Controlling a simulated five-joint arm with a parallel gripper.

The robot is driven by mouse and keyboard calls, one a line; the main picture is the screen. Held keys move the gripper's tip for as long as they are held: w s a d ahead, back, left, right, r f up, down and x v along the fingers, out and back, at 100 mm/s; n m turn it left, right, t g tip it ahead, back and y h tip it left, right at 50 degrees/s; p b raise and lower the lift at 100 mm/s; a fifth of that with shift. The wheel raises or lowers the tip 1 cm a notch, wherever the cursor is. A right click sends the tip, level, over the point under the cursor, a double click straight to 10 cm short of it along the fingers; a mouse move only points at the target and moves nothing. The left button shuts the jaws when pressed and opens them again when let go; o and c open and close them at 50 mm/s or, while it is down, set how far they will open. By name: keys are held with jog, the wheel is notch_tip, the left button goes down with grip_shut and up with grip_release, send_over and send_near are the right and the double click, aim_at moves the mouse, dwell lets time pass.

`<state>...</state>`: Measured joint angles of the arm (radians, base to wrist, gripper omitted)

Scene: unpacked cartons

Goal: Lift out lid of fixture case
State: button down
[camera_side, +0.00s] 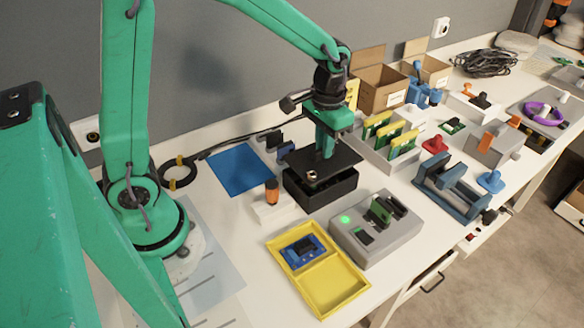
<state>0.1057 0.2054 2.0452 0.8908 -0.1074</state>
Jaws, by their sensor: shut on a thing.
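The fixture case (318,191) is a black open-looking box standing on the white bench near the middle of the side view. Its lid (338,158) is a flat black plate above the box, slightly offset and tilted, with a dark gap between them at the front. My gripper (325,152) points down and is shut on the lid, near the plate's middle. A small round knob-like part (312,175) shows at the lid's front left. The gripper's fingertips and the inside of the case are mostly hidden.
A grey test unit (376,232) with a green light and a yellow tray (317,276) with a blue board stand in front. A blue mat (240,170) lies left. An orange-capped item (272,192) stands close left of the case. Green boards in a rack (385,145) stand right.

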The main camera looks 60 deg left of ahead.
jog(key=s+d+r, duration=0.6)
jog(key=d, duration=0.2)
jog(key=shift+d, duration=0.25)
jog(key=shift+a, duration=0.1)
dwell(0.3)
